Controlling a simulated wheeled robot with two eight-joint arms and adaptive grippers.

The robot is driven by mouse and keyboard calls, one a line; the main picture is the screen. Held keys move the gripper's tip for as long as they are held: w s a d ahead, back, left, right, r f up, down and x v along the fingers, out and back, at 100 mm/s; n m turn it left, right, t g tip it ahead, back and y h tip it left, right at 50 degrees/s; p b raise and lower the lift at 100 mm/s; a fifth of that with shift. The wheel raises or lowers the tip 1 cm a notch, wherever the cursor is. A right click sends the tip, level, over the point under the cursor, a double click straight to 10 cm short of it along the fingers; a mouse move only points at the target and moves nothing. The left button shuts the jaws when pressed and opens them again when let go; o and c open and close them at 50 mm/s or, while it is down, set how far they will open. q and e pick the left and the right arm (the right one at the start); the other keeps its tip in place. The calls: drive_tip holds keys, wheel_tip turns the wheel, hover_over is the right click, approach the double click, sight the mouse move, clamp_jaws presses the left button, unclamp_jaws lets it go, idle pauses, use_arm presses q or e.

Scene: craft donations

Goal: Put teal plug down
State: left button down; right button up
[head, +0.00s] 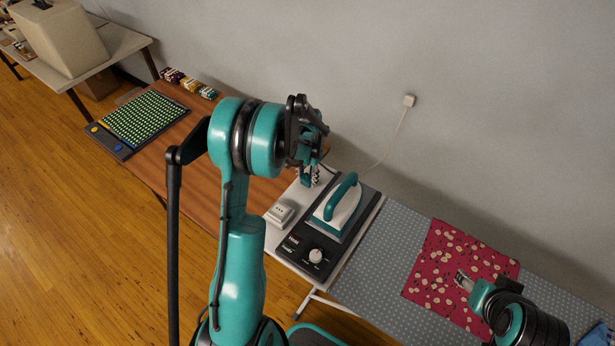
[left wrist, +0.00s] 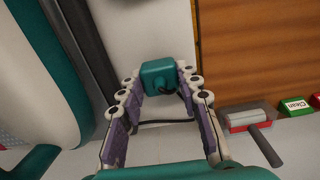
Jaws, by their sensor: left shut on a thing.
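The teal plug (left wrist: 158,73) is a small teal block with a dark cord, held between the fingertips of my left gripper (left wrist: 158,84) in the left wrist view. In the head view the left gripper (head: 310,172) hangs over the far-left end of the ironing board, left of the iron, and a teal part of the plug (head: 306,180) shows under its fingers. I cannot tell whether the plug touches the white surface. My right gripper (head: 464,281) is over the red patterned cloth; its opening is too small to tell.
A teal-and-white iron (head: 337,202) rests on a black station (head: 316,256). A white socket block (head: 280,214) lies beside it. The wall outlet (head: 409,101) has a cord. A brown table (head: 165,168) holds a green-dotted board (head: 145,117). A grey-and-red roller (left wrist: 248,117) lies right of the plug.

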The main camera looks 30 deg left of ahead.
sight(308, 178)
use_arm(q)
drive_tip(key=c, duration=1.1)
unclamp_jaws()
drive_tip(key=shift+o, duration=0.2)
drive_tip(key=shift+r+p, duration=0.25)
drive_tip(key=shift+p, duration=0.05)
wheel_tip(308, 178, up, 13)
drive_tip(key=p, duration=0.3)
drive_tip(key=s+d+r+t, duration=0.3)
drive_tip(key=s+d+r, duration=0.4)
drive_tip(key=d+r, duration=0.1)
drive_tip(key=s+d+t, duration=0.2)
drive_tip(key=s+d, duration=0.1)
drive_tip(key=s, duration=0.3)
drive_tip(key=s+d+n+t, duration=0.1)
drive_tip(key=s+d+t, duration=0.1)
drive_tip(key=s+d, duration=0.2)
drive_tip(key=shift+s+d+r, duration=0.25)
drive_tip(key=shift+s+r, duration=0.05)
drive_tip(key=shift+s, duration=0.7)
drive_tip(key=shift+f, duration=0.1)
wheel_tip(308, 178, down, 10)
drive_tip(key=b, duration=1)
drive_tip(key=shift+f, duration=0.15)
